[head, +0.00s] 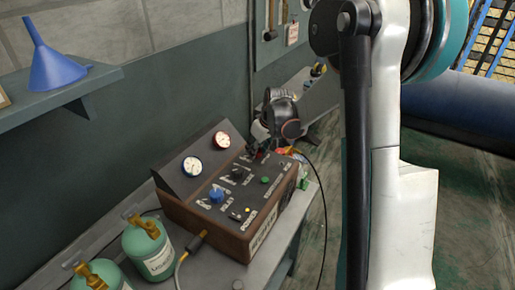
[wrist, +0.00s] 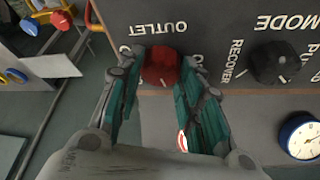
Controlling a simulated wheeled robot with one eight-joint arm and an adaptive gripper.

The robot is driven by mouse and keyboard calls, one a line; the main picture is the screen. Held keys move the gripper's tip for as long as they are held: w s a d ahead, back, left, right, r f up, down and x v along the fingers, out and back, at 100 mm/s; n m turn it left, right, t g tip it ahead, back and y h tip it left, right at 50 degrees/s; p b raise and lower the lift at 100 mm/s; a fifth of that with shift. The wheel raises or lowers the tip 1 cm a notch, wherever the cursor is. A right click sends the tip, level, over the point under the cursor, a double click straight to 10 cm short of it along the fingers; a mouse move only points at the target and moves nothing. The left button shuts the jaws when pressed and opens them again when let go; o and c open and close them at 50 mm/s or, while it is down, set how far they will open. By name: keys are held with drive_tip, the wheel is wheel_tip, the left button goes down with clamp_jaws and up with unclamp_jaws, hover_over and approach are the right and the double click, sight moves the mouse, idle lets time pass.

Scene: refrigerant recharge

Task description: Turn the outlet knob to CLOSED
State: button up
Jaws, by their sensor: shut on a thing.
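The red outlet knob (wrist: 161,67) shows in the wrist view, under the upside-down OUTLET label (wrist: 159,28) on the grey panel. My gripper (wrist: 160,80) is shut around this knob, with a teal-padded finger on each side. The fingers cover most of the position lettering beside the knob, so I cannot read its setting. In the head view my gripper (head: 262,152) is at the far end of the brown recharge machine (head: 225,240), and the outlet knob is largely hidden there.
A black mode knob (wrist: 274,63) sits beside the outlet knob, and a blue-rimmed gauge (wrist: 301,136) is nearby. The machine also has a blue knob (head: 216,194) and a green button (head: 265,180). Green canisters (head: 149,252) stand at left. A blue funnel (head: 55,68) sits on a shelf.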

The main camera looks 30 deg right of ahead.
drive_tip(key=m+h, duration=0.1)
drive_tip(key=m, duration=0.1)
drive_tip(key=m+h, duration=0.1)
drive_tip(key=m, duration=0.2)
drive_tip(key=shift+a+m, duration=0.2)
drive_tip(key=shift+m, duration=0.1)
drive_tip(key=m+h, duration=0.1)
drive_tip(key=m, duration=0.2)
drive_tip(key=m+g+h, duration=0.1)
drive_tip(key=m, duration=0.1)
drive_tip(key=shift+a+m, duration=0.1)
drive_tip(key=shift+m, duration=0.3)
drive_tip(key=o, duration=1.1)
drive_tip(key=shift+c, duration=0.2)
drive_tip(key=v, duration=1.2)
drive_tip(key=shift+w, duration=0.2)
drive_tip(key=shift+a, duration=0.1)
